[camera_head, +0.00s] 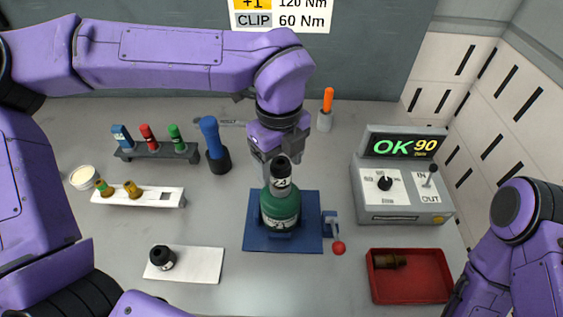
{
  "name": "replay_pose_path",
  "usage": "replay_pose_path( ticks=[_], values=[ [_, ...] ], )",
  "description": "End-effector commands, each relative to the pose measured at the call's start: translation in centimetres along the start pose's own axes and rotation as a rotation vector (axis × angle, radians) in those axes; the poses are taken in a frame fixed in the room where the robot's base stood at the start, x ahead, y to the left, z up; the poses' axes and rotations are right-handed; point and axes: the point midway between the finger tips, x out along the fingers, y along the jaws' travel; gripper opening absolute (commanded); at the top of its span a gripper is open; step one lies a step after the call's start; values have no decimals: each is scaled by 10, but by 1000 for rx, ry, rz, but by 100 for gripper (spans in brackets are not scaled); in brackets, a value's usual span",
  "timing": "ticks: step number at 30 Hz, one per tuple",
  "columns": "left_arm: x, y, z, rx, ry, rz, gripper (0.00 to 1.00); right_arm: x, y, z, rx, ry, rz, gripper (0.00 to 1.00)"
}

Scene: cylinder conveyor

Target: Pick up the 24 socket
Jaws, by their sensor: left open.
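The black socket (281,172) has a white label that appears to read 24. It sits upright on top of a green cylinder (281,207) that stands on a blue base plate (254,233). My left gripper (281,160) points down at the socket, its open fingers around or just behind the socket's top; I cannot tell whether they touch it.
A red clamp lever (338,248) is right of the base plate. A grey control box (401,200) displays OK 90. A red tray (411,290) holds a brown fitting (389,261). A tool rack (158,151), white fitting holder (150,197) and blue-handled tool (212,140) are at left.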

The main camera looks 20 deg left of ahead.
Motion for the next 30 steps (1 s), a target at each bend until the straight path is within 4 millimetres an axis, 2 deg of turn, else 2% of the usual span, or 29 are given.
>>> replay_pose_path(
  ticks=[4,9,10,15,16,25,30],
  values=[
    [13,1,1,-2,1,0,71,-3,0,-1,0,0,0,76],
    [14,1,1,-3,0,-1,71,-2,0,-1,0,0,0,76],
    [14,1,1,-3,0,-1,68,-2,0,-1,0,0,0,76],
    [14,1,1,-3,0,-1,13,-2,0,-1,0,0,0,76],
    [14,1,1,-3,0,-1,10,-2,0,-1,0,0,0,76],
    [11,0,1,-4,-1,-3,10,-2,0,-1,0,0,0,76],
    [-9,-1,1,-5,-3,-7,10,2,0,1,0,0,0,76]
  ],
)
